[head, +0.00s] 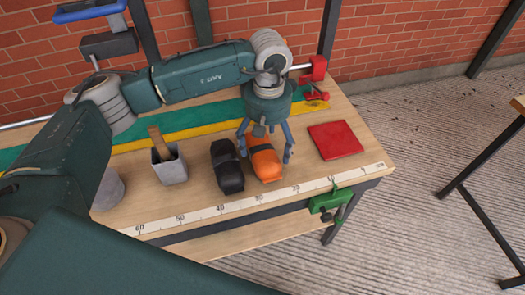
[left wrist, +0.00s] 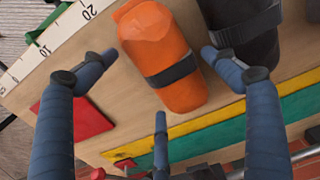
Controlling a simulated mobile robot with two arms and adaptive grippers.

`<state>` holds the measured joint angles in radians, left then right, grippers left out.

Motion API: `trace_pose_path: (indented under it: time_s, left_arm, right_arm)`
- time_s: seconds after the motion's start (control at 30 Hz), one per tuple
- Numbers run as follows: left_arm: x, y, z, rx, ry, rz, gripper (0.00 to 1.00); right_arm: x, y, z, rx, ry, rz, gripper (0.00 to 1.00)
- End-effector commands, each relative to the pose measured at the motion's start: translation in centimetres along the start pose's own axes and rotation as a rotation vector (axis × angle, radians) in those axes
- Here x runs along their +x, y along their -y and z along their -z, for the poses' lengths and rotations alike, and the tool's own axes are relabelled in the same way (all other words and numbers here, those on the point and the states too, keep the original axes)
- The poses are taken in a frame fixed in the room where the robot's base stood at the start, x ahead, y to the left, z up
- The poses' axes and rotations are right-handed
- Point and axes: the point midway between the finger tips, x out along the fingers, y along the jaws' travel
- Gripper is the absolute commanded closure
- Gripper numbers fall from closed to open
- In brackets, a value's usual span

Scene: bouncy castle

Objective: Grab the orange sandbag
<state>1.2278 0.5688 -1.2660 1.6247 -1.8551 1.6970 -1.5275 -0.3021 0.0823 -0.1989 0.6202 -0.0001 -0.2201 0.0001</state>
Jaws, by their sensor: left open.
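The orange sandbag (head: 263,162) with a dark strap lies on the wooden workbench, just right of the black sandbag (head: 227,166). My left gripper (head: 266,148) is over the orange sandbag, with its blue fingers spread open above and around it. In the left wrist view the orange sandbag (left wrist: 163,58) shows between the open fingers of my left gripper (left wrist: 160,85), and nothing is gripped. The black sandbag (left wrist: 243,28) is beside the right finger there. My right gripper is not in view.
A red square pad (head: 335,140) lies right of the orange sandbag. A grey holder (head: 170,166) with a wooden-handled tool stands left of the bags. A ruler strip (head: 217,209) runs along the front edge, with a green clamp (head: 328,202). Brick wall stands behind.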

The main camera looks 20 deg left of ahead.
Motion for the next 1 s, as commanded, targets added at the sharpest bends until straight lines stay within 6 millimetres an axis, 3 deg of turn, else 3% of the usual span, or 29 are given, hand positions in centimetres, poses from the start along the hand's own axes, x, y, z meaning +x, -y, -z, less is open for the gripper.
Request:
trace_pose_path:
  time_s: [0.2,0.47,0.8,1.0]
  left_arm:
    - [2.7,-0.1,-0.2,0.001,0.002,0.000,0.14]
    - [3.1,-0.1,-0.2,0.001,0.001,-0.002,0.14]
    - [3.1,-0.1,-0.2,0.001,0.001,-0.001,0.79]
    - [2.9,-0.2,-0.1,0.001,0.000,-0.005,0.81]
  right_arm:
    - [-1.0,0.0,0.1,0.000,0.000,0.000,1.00]
    - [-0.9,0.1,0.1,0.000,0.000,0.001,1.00]
    - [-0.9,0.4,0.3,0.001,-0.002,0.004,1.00]
    - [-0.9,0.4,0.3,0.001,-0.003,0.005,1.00]
